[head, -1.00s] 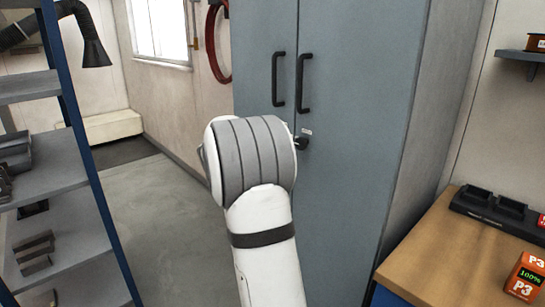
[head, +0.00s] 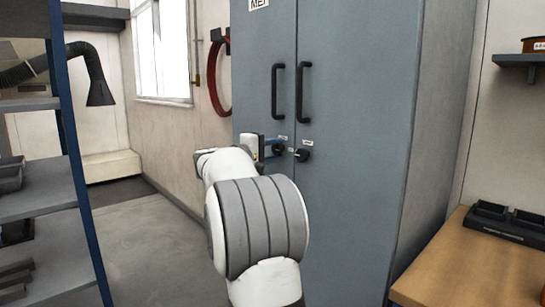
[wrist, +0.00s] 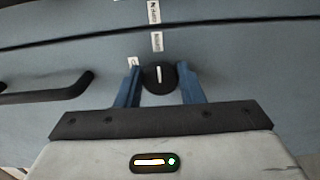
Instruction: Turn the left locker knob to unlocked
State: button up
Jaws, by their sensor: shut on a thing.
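The grey-blue locker (head: 350,190) stands ahead with both doors shut. The left knob (head: 279,149), round and black, sits on the left door near the seam. In the wrist view this knob (wrist: 152,87) is between the two blue fingers of my gripper (wrist: 159,70), which are shut on its sides. Its white pointer line runs up the picture toward a small white label (wrist: 157,41); another label (wrist: 133,62) is at its upper left. The label text is too small to read. In the head view my gripper (head: 273,148) is partly hidden by my arm.
The right knob (head: 304,155) is close by, across the seam. Two black door handles (head: 278,92) rise above the knobs. A shelf rack (head: 45,220) stands at left, and a wooden bench (head: 470,265) at right. Floor between rack and locker is clear.

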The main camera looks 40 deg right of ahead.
dwell(0.3)
jog(key=o, duration=0.9)
jog(key=a, duration=0.7)
jog(key=shift+s+a+p, duration=0.3)
jog(key=shift+s+a, duration=0.05)
jog(key=s+a+f+y+p, duration=0.3)
jog(key=s+a+y+p, duration=0.6)
jog(key=s+a, duration=0.4)
jog(key=s+a+f+t+y+p, duration=0.1)
jog(key=s+a+f+y+p, duration=0.3)
jog(key=s+a+y+p, duration=0.5)
jog(key=s+a+p, duration=0.2)
jog(key=s+a, duration=0.2)
jog(key=a, duration=0.2)
jog(key=shift+s+a+f+m+p, duration=0.25)
jog(key=shift+s+a+m+p, duration=0.1)
jog(key=shift+s+m, duration=0.05)
